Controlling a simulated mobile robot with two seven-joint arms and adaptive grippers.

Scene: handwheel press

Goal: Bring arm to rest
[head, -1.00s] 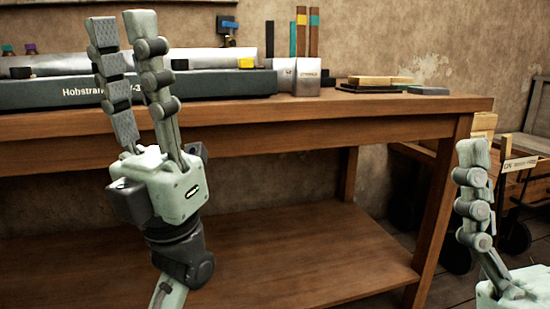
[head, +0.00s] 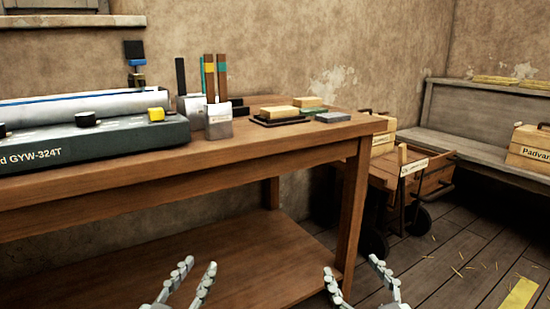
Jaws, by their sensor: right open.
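My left gripper (head: 199,264) is at the bottom of the head view, left of the middle. Its two fingers stand apart, and nothing shows between them. My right gripper (head: 350,264) is at the bottom right of the middle, its fingers spread and empty. Both grippers look small and low, in front of the workbench. The arms behind them are cut off by the lower edge of the picture. No handwheel press is in view.
A wooden workbench (head: 250,146) carries a dark machine (head: 110,139) marked GYW-324T, a tool holder (head: 218,122) and small blocks (head: 281,112). A lower shelf (head: 240,262) runs beneath. A cart (head: 415,180) and a bench (head: 470,122) stand right. Floor (head: 455,250) shows there.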

